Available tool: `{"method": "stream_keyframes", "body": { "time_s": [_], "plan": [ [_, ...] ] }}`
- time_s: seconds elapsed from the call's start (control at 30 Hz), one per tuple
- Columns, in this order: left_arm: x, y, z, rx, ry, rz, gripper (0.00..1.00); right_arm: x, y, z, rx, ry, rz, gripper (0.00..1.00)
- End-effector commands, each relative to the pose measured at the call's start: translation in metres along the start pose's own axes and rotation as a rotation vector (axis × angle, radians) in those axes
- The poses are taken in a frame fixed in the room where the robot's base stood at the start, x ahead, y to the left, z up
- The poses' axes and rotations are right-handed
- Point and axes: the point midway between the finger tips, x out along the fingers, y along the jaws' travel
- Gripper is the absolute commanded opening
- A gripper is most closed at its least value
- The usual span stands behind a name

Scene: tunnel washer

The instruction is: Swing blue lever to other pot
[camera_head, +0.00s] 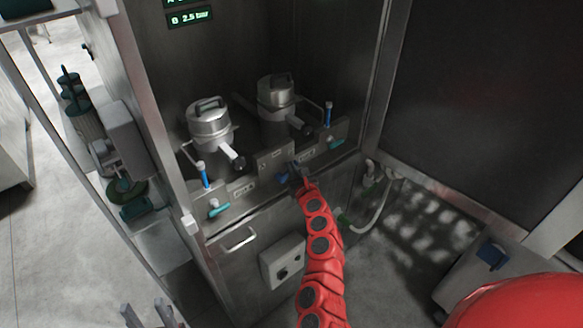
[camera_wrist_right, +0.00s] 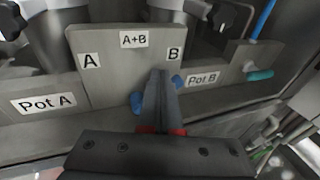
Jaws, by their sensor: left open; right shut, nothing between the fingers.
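The blue lever (camera_head: 282,177) sits low on the centre panel between the two pots. In the right wrist view blue parts show on both sides of my fingers, one at lower left (camera_wrist_right: 137,103) and one at right; the middle is hidden, so I cannot tell its exact pointing. My right gripper (camera_head: 298,168) is shut and empty, its fingers (camera_wrist_right: 160,100) in front of the panel near the "B" label. Pot A (camera_head: 209,128) stands left, pot B (camera_head: 276,97) right. My left gripper (camera_head: 146,312) is open at the lower left, away from the panel.
Upright blue handles (camera_head: 204,176) and (camera_head: 327,114) and teal handles (camera_head: 218,208) and (camera_head: 335,144) flank the panel. The centre plate (camera_wrist_right: 110,58) carries labels A, A+B and B. A cabinet handle (camera_head: 238,238) and grey box (camera_head: 283,262) are below.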

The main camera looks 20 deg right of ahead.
Motion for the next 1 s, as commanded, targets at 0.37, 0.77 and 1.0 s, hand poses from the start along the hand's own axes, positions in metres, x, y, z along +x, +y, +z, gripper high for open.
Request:
{"method": "stream_keyframes", "body": {
  "time_s": [0.37,0.77,1.0],
  "plan": [
    [0.014,-0.001,-0.002,0.000,0.000,0.000,0.50,-0.052,-0.001,0.001,0.003,0.001,-0.006,0.00],
    [0.021,-0.001,-0.004,0.000,0.000,0.000,0.50,-0.099,0.000,0.001,-0.001,0.000,-0.001,0.00],
    [0.021,-0.001,-0.004,0.000,0.000,0.000,0.50,-0.099,0.000,0.000,-0.001,0.000,0.000,0.00]
  ]
}}
